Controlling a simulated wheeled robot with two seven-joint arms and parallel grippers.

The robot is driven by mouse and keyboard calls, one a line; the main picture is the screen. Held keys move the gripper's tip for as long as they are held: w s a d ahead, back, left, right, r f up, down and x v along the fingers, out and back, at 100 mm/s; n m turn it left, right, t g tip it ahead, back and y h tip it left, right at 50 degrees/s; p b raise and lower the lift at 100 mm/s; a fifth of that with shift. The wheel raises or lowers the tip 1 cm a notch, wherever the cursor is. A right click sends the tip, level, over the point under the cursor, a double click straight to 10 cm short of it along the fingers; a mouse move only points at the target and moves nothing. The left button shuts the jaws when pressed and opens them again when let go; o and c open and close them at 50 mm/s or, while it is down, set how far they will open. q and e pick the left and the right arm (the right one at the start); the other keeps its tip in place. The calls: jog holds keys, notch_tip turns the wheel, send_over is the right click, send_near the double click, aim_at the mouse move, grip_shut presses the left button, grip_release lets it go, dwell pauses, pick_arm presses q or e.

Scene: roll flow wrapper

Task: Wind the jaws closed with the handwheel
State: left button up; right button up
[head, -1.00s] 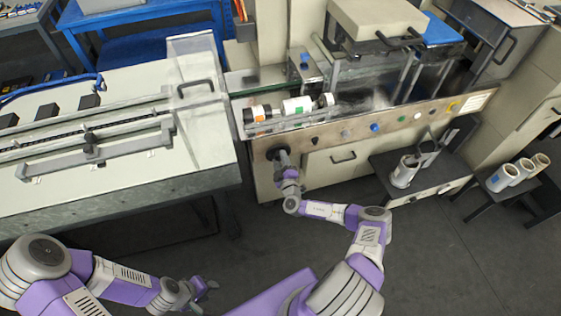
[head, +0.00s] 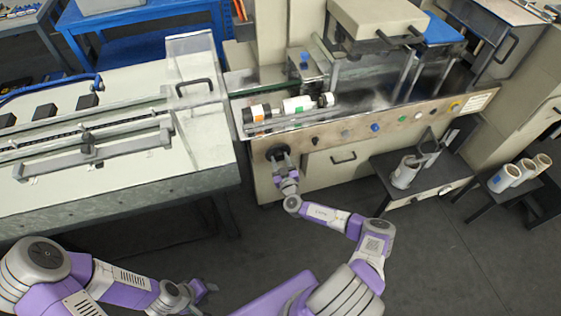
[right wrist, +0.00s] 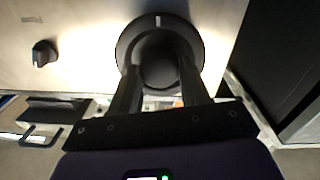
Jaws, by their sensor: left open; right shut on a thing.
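The handwheel (head: 278,153) is a dark round wheel on the front panel of the flow wrapper; it also shows close up in the right wrist view (right wrist: 158,24), with a white mark on its rim at the top. My right gripper (head: 283,165) is shut on the handwheel; its two dark fingers reach either side of the hub in the right wrist view. My left gripper (head: 207,289) is open and empty, low over the floor. White rolls (head: 299,104) with dark ends lie on the machine bed above the handwheel. I cannot make out the jaws clearly.
A small black knob (right wrist: 44,53) sits beside the handwheel. Coloured buttons (head: 375,127) line the panel. A long bench with a conveyor (head: 110,140) stands at the left. A black stand (head: 415,185) holding a white roll is at the right. Floor in front is clear.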

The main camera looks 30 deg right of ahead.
jog(key=shift+m, duration=0.3)
dwell(0.4)
jog(key=o, duration=1.1)
jog(key=shift+c, duration=0.2)
jog(key=p+v, duration=0.1)
jog(key=v, duration=0.6)
jog(key=shift+s, duration=0.3)
jog(key=shift+a, duration=0.1)
